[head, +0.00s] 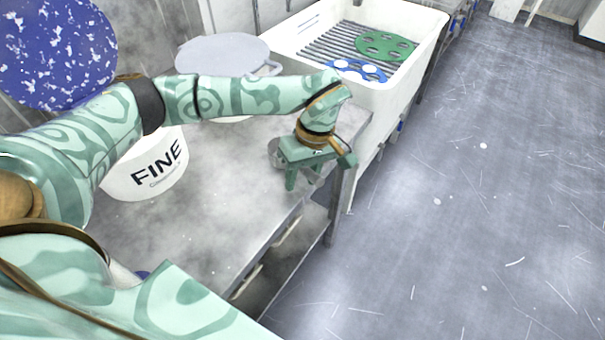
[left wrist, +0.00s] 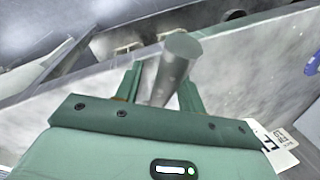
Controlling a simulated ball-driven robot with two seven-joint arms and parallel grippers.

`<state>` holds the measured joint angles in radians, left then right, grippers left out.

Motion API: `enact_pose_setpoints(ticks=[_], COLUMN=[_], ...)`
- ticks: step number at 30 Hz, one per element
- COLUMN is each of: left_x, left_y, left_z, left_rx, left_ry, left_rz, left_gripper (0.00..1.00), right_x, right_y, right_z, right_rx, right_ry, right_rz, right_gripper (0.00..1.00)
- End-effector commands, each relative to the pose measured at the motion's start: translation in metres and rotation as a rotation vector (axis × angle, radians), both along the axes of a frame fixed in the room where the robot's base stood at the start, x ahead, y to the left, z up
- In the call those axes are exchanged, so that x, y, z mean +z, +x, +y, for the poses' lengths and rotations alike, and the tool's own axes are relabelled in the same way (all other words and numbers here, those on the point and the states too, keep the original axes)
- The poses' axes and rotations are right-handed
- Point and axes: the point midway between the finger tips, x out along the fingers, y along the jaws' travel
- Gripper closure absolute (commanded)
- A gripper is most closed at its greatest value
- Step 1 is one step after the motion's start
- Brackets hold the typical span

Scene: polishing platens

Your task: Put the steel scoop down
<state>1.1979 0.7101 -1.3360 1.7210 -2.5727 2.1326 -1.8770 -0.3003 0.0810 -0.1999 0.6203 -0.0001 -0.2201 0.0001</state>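My left gripper (head: 303,178) points down over the right front corner of the steel table. Its fingers stand on both sides of a grey metal cylinder, which looks like the handle of the steel scoop (left wrist: 176,68), and appear to be shut on it. In the head view a small grey part of the scoop (head: 274,152) shows just left of the gripper. The gripper hides most of the scoop. I cannot tell whether it touches the tabletop. My right gripper is not in view.
The steel table (head: 225,222) has bare room left of the gripper. A white bucket marked FINE (head: 150,180) and a grey-lidded bucket (head: 222,55) stand on it. Beyond is a white sink (head: 400,95) with a green holed disc (head: 386,46) and a blue one (head: 355,69).

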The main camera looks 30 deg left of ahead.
Motion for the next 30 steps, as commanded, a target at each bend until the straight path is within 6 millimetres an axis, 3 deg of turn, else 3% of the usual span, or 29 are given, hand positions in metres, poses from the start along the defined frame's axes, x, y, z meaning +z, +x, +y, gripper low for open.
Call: enact_pose_setpoints(ticks=[8,21,25,30], left_x=[0.006,0.099,0.115,0.121], left_y=[0.001,0.019,0.023,0.024], left_z=[0.000,-0.009,-0.011,-0.011], left_rx=[0.000,0.001,0.000,0.000], left_ry=[-0.001,0.000,-0.001,-0.001], left_rz=[-0.001,-0.005,-0.003,0.001], left_gripper=[0.61,0.61,0.61,0.61], right_x=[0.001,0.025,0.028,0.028], right_y=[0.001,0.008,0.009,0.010], right_z=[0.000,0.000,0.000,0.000], right_rx=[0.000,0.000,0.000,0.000], right_ry=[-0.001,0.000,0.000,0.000], right_rz=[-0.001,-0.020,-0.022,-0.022], right_gripper=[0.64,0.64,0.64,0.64])
